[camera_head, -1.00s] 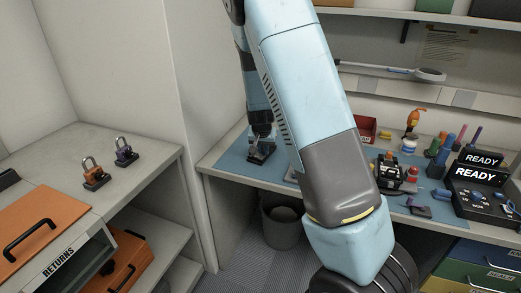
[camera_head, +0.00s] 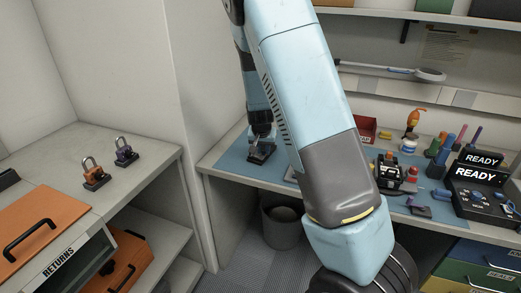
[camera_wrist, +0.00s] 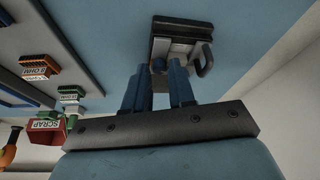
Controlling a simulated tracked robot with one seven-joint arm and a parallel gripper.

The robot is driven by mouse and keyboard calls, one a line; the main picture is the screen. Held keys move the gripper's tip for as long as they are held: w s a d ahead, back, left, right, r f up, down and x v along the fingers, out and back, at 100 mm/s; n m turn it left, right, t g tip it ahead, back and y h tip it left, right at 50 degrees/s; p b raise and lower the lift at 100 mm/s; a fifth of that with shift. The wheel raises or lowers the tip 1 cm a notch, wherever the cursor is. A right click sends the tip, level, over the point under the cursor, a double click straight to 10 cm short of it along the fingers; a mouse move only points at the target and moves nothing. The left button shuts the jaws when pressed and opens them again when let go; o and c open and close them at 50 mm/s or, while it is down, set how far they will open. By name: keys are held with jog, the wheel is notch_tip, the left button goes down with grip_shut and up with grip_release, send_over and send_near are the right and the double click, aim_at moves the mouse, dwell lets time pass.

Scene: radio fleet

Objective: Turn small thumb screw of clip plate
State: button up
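In the wrist view, a dark block with a pale grey plate, apparently the clip plate (camera_wrist: 183,28), lies on the blue mat, with a dark loop at its right side. A small dark round knob, apparently the thumb screw (camera_wrist: 158,65), shows at its near edge. My gripper (camera_wrist: 158,78) has its two blue fingers apart, one on each side of the knob. Whether they touch it cannot be seen. In the head view, my gripper (camera_head: 262,138) points down at the dark clip plate (camera_head: 260,154) near the mat's left end; the knob is too small to make out there.
Several tools and jars, a red bin (camera_head: 364,128) and a black console (camera_head: 482,193) reading READY occupy the bench's right side. Two padlocks (camera_head: 92,174) stand on the left counter. A grey waste bin (camera_head: 283,226) is below the bench. Bare mat surrounds the clip plate.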

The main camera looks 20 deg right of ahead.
jog(key=shift+o, duration=1.4)
jog(key=v, duration=1.3)
jog(key=shift+s+r, duration=0.2)
jog(key=shift+r, duration=0.1)
jog(key=shift+a, duration=0.1)
